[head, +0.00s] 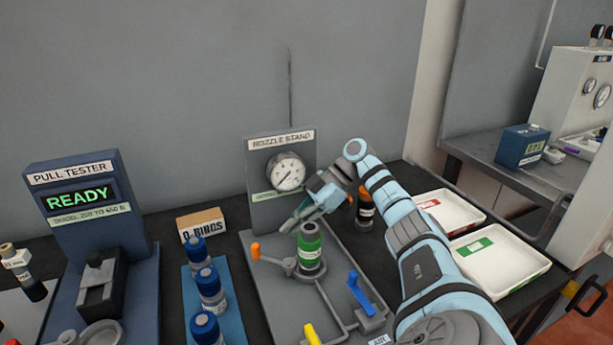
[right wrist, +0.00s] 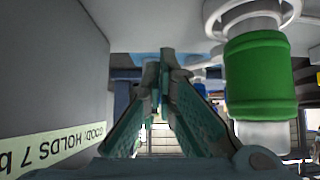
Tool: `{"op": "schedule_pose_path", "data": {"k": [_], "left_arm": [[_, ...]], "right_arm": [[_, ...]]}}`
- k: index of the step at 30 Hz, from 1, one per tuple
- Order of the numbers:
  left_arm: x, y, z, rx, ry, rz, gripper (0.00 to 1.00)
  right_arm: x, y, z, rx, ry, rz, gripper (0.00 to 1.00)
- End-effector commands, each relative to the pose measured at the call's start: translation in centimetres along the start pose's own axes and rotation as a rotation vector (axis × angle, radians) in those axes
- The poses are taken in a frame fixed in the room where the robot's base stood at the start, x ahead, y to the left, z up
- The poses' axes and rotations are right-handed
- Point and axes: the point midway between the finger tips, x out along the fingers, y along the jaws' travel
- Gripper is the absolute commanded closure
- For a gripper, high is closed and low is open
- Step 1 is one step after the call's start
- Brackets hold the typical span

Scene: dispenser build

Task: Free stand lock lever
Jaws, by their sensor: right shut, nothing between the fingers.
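The nozzle stand (head: 280,145) has a grey base and a back panel with a round gauge (head: 287,172). A green-banded cylinder (head: 309,252) stands upright in its holder; it also shows at the right of the right wrist view (right wrist: 258,75). An orange-tipped lever (head: 255,251) is left of the holder, a blue lever (head: 358,290) right of it, and a yellow lever (head: 312,335) at the front. I cannot tell which is the lock lever. My right gripper (head: 290,224) is shut and empty, between the panel and the cylinder; its fingertips (right wrist: 160,75) meet. My left gripper is out of view.
A dark cylinder with an orange band (head: 365,206) stands behind my right arm. Two white trays (head: 525,275) lie at the right. Several blue-capped bottles (head: 208,285), an O-rings box (head: 201,224) and the pull tester (head: 78,205) reading READY are at the left.

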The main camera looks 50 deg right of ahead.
Motion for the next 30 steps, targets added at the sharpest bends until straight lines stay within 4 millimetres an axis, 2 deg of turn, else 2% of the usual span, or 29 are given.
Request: {"op": "schedule_pose_path", "data": {"k": [3, 9, 13, 22, 23, 26, 29, 30], "left_arm": [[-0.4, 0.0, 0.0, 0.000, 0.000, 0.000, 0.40], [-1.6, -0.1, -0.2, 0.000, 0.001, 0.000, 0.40], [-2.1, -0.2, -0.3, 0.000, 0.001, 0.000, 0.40], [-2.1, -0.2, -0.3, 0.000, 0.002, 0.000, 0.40], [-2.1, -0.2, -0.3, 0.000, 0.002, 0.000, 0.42], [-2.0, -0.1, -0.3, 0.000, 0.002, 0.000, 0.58], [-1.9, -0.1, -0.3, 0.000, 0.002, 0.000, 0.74], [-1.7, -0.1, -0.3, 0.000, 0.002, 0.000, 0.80]], "right_arm": [[-3.2, 0.5, -0.4, 0.001, 0.004, 0.007, 1.00], [-7.3, 1.2, -0.6, 0.003, 0.004, 0.012, 1.00], [-8.2, 1.3, -0.5, 0.001, 0.002, 0.006, 1.00], [-8.2, 1.2, -0.3, 0.000, -0.001, 0.001, 1.00], [-8.2, 1.2, -0.2, 0.000, -0.001, 0.001, 1.00], [-8.4, 1.3, 0.2, 0.045, -0.019, 0.011, 1.00], [-9.5, 1.9, 2.2, 0.266, -0.103, 0.073, 1.00], [-10.2, 2.2, 3.5, 0.401, -0.148, 0.119, 1.00]]}}
